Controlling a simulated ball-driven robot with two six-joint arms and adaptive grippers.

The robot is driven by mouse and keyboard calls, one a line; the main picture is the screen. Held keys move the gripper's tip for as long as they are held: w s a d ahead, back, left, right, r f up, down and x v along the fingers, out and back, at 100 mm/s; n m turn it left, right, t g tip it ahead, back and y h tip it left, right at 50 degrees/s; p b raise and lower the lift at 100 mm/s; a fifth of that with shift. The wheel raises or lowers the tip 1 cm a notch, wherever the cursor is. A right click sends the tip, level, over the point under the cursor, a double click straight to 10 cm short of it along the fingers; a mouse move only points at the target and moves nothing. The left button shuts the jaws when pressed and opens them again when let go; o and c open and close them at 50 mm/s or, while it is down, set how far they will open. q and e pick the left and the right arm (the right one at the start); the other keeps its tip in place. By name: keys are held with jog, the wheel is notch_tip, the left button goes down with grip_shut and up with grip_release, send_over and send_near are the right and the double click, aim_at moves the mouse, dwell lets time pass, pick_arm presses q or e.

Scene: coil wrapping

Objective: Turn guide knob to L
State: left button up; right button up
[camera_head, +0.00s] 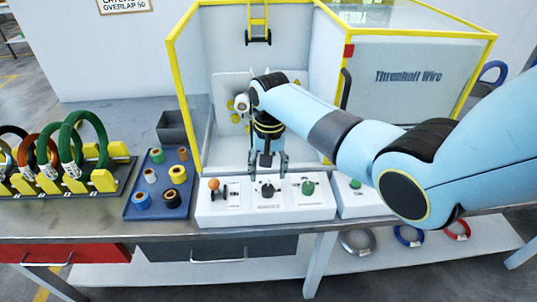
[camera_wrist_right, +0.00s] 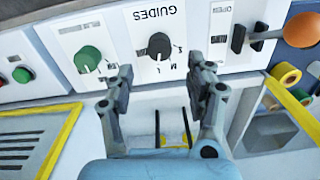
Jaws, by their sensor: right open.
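The guide knob (camera_head: 268,189) is a black round knob in the middle of the white control panel (camera_head: 225,212). In the right wrist view the panel appears upside down, and the black knob (camera_wrist_right: 160,44) sits by the word GUIDES with small letters around it. A pale mark on the knob's edge faces the lettered side; which letter it points at is hard to tell. My right gripper (camera_head: 269,172) points down just above the knob. In the wrist view its two fingers (camera_wrist_right: 161,66) are spread, one to each side of the knob, apart from it. My left gripper is not in view.
An orange-tipped lever (camera_head: 214,185) stands left of the knob and a green knob (camera_head: 308,187) right of it. The yellow-framed machine (camera_head: 185,95) is behind the panel. A blue tray (camera_head: 133,206) with several spools and a rack of coils (camera_head: 85,150) are left.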

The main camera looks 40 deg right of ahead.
aim_at(268, 187)
notch_tip(268, 187, up, 6)
jog(key=shift+f, duration=0.25)
dwell(0.4)
